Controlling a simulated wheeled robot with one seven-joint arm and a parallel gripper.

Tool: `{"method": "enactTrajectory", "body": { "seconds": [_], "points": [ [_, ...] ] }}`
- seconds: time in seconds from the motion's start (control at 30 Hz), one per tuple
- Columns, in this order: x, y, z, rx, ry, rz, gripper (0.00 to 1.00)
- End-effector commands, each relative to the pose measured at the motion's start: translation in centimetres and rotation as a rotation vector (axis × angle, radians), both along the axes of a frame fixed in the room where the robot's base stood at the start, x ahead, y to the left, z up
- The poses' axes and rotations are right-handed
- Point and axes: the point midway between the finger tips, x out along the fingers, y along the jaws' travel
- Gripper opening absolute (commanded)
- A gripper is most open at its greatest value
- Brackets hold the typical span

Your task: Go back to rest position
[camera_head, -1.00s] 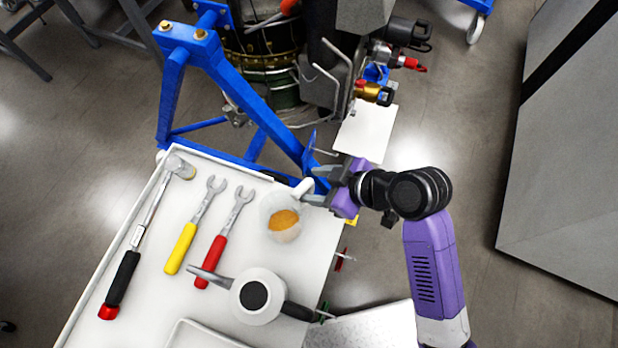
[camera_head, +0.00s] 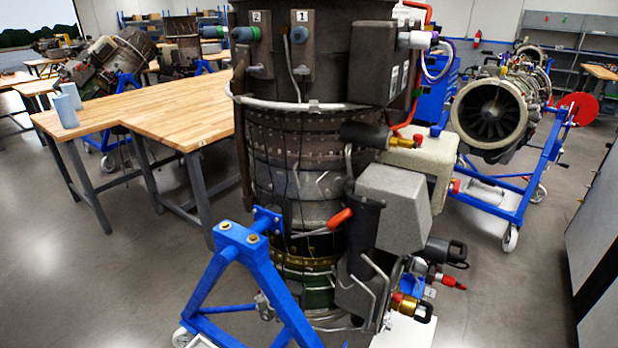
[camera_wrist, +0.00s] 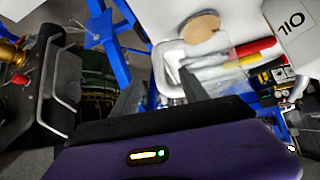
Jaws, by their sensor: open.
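My gripper (camera_wrist: 162,92) shows only in the wrist view, with its two dark fingers spread apart. A white cup with a tan round top (camera_wrist: 200,26) lies just beyond the fingertips on a white tool tray (camera_wrist: 160,12). A pale loop like its handle shows between the tips; I cannot tell whether a finger touches it. My arm and gripper are out of the head view.
A tall turbine engine (camera_head: 300,150) stands on a blue stand (camera_head: 250,262). A wooden table (camera_head: 150,105) is behind left, another engine (camera_head: 490,112) behind right. Red (camera_wrist: 255,47) and yellow (camera_wrist: 243,60) tool handles lie near the cup. Grey floor is open at left.

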Motion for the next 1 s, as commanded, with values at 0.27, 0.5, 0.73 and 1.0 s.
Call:
{"method": "enactTrajectory", "body": {
  "seconds": [0.27,0.5,0.73,1.0],
  "points": [
    [-4.4,-3.0,-3.9,0.009,-0.017,-0.291,0.52],
    [-10.2,-7.3,-4.2,0.026,-0.117,-0.583,0.52],
    [-16.0,-10.3,-0.7,0.074,-0.266,-0.762,0.52],
    [-20.9,-11.3,5.6,0.17,-0.427,-0.829,0.52]
  ]
}}
